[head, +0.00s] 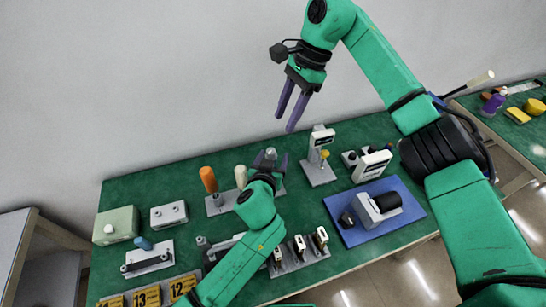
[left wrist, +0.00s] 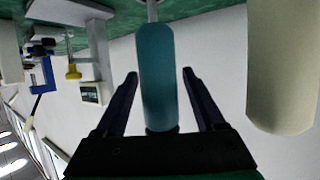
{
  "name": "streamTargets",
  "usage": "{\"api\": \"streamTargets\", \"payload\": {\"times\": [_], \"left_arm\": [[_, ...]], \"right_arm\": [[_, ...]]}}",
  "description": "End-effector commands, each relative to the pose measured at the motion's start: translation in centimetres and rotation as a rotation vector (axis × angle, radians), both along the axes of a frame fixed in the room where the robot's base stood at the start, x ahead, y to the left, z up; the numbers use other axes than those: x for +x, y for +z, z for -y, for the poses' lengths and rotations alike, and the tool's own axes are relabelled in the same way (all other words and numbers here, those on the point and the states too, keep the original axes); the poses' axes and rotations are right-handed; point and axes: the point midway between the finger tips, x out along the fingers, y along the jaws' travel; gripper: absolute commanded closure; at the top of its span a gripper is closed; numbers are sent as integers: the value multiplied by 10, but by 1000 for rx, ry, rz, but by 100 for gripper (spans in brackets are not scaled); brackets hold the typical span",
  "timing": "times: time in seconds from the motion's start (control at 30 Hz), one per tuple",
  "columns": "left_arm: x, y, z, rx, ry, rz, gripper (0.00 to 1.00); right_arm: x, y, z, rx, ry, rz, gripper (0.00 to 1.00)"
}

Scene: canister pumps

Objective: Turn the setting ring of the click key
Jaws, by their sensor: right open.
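My left gripper (head: 269,160) is among the upright handles at the back of the green bench. In the left wrist view its open fingers (left wrist: 163,88) stand either side of a teal handle (left wrist: 156,75) with a thin shaft, with gaps on both sides. A cream handle (head: 241,176) stands just left of the gripper; it also shows in the left wrist view (left wrist: 283,70). An orange handle (head: 208,179) stands farther left. I cannot tell which tool is the click key, and no setting ring is clear. My right gripper (head: 291,112) is open and empty, raised before the wall.
A blue mat (head: 351,235) carries a grey device with a black cylinder (head: 387,203). A grey stand with a display (head: 320,172) is right of the left gripper. A green box (head: 116,224) and numbered yellow plates (head: 147,297) are at left. My left forearm covers the bench middle.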

Motion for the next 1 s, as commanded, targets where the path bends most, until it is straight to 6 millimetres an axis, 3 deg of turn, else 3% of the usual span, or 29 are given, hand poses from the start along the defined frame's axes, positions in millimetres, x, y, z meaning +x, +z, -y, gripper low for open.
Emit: {"api": "streamTargets", "payload": {"times": [0.03, 0.17, 0.2, 0.23, 0.3, 0.47, 0.57, 0.8, 1.0], "left_arm": [[0, 0, 0, 0, 0, 0, 47], [0, 0, 0, 1, 0, 0, 97], [0, 0, 0, 1, 0, 0, 100], [0, 0, 0, 1, 0, 0, 100], [0, 0, 0, 1, 0, 0, 100], [-1, 0, 0, 1, 0, 0, 100], [-1, 0, 0, 1, 0, 0, 100], [-1, 0, 0, 1, 0, -1, 100], [-1, 0, 0, 1, 0, -1, 100]], "right_arm": [[0, 0, 0, 0, 0, 0, 50], [0, 0, 0, 0, 0, 0, 50], [0, 0, 0, 0, 0, 0, 50], [0, 0, 0, 0, 0, 0, 50], [0, 0, 0, -2, -4, -1, 39], [-2, 4, -6, -57, -148, -32, 39], [-5, 9, -13, -138, -378, -72, 39], [-14, 22, -31, -321, -1101, -125, 39], [-17, 27, -37, -365, -1485, -121, 39]]}}
